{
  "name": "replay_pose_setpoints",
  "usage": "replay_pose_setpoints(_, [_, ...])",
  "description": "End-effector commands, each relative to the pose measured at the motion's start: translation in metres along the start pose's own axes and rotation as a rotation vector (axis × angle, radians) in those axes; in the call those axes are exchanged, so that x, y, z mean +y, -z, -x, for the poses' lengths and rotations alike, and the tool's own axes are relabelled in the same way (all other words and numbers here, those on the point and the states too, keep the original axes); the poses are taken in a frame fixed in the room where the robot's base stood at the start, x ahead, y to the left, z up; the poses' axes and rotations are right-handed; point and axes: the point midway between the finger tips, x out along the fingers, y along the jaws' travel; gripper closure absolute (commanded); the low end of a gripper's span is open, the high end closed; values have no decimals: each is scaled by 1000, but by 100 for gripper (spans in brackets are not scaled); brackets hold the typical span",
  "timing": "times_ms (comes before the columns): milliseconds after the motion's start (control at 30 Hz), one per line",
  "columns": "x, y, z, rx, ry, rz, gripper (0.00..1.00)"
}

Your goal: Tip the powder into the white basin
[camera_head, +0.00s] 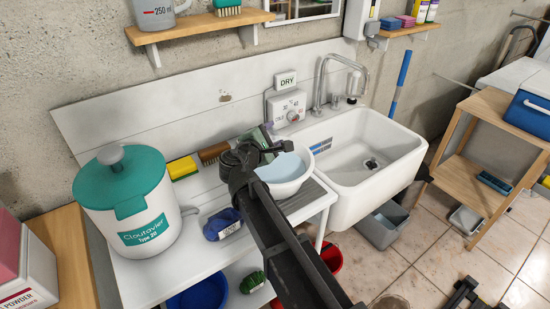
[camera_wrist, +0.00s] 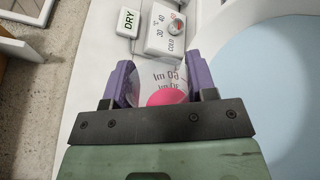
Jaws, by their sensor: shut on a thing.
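My gripper (camera_head: 268,137) is shut on a small clear measuring cup (camera_wrist: 145,85) with millilitre marks. In the wrist view the cup sits between the purple fingers (camera_wrist: 158,82), and bright pink powder (camera_wrist: 167,97) shows in it. The white basin (camera_head: 308,178) stands on the white counter, left of the sink, and holds pale blue liquid (camera_head: 285,170). My gripper is at the basin's back left edge in the head view. In the wrist view the basin's rim (camera_wrist: 212,32) and liquid (camera_wrist: 292,105) lie to the right of the cup. The cup is mostly hidden in the head view.
A teal-lidded white drum (camera_head: 150,240) stands on the counter's left. A yellow sponge (camera_head: 182,168), a brush (camera_head: 212,153) and a dark blue bundle (camera_head: 222,224) lie between. Behind the basin are a temperature dial (camera_head: 290,106) and tap (camera_head: 335,75). The sink (camera_head: 365,190) is empty.

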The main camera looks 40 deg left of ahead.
Motion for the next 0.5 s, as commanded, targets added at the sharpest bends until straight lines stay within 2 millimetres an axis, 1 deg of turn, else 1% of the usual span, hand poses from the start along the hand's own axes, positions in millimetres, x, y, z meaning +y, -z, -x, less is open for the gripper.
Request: replay_pose_setpoints(500, [0, -1, 0, 4, 0, -31, 71])
